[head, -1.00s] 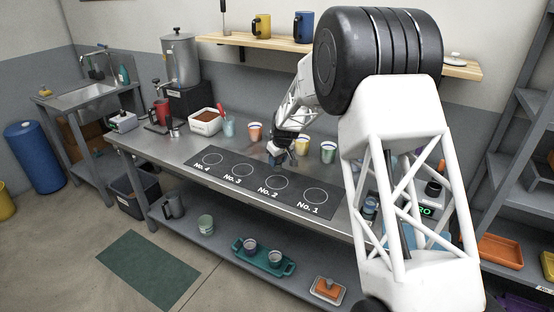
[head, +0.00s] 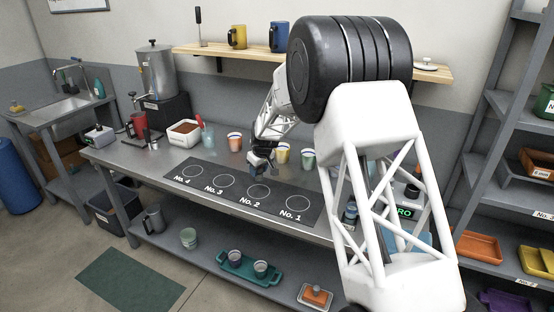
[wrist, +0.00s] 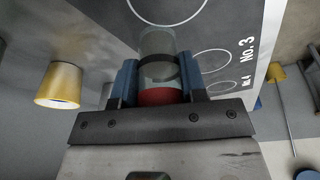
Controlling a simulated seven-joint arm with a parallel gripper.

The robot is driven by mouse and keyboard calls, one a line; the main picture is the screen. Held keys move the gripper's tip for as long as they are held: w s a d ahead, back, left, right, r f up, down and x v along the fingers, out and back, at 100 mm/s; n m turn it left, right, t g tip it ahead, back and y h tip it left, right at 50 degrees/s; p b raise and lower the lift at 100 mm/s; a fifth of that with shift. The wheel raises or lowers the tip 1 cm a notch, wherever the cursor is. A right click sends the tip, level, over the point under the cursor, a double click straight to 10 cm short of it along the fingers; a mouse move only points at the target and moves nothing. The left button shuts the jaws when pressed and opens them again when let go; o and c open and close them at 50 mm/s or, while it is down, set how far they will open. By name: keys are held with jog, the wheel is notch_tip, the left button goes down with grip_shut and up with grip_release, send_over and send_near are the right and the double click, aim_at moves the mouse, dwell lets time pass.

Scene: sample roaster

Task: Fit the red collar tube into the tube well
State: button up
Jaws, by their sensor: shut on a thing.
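My gripper (wrist: 160,80) is shut on the red collar tube (wrist: 157,44), a clear tube with a dark band and a red collar (wrist: 160,97) low between the blue fingers. In the head view my gripper (head: 262,163) is over the workbench, just behind the No. 2 and No. 3 rings of the black mat. The tube is too small to make out there. I cannot make out the tube well in either view; my arm hides part of the bench's right end.
The black mat (head: 215,203) with numbered rings lies along the bench front. An orange-rimmed cup (head: 234,143), a yellow cup (head: 282,154) and a green cup (head: 308,159) stand near my gripper. A device with a green display (head: 402,212) sits right, partly behind my arm.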

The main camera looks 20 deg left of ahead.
jog(key=w+d+r+m, duration=0.2)
jog(key=w+d+r, duration=0.3)
jog(key=d, duration=0.7)
jog(key=w+d+r+m+t+h, duration=0.1)
jog(key=w+d+r+m, duration=0.15)
jog(key=w+d, duration=0.7)
jog(key=w+d+r+m, duration=0.2)
jog(key=w+d+r, duration=0.15)
jog(key=d, duration=1.15)
jog(key=w+d+f+m, duration=0.2)
jog(key=w+d+f, duration=0.1)
jog(key=d, duration=0.6)
jog(key=w+d+f+m+h, duration=0.1)
jog(key=d+f, duration=0.4)
jog(key=d, duration=0.5)
jog(key=w+d+f+m+t+h, duration=0.1)
jog(key=w+d+f+m, duration=0.3)
jog(key=d, duration=0.6)
jog(key=shift+w+d+f, duration=0.25)
jog(key=shift+w+f, duration=0.05)
jog(key=shift+w, duration=0.7)
jog(key=shift+a+r, duration=0.1)
jog(key=s+a+r+n, duration=0.1)
jog(key=s+a+r, duration=0.3)
jog(key=s+r, duration=0.2)
jog(key=s+a+r, duration=0.4)
jog(key=s+r, duration=0.3)
jog(key=s, duration=0.1)
jog(key=shift+s+a+n, duration=0.2)
jog(key=shift+s+n, duration=0.15)
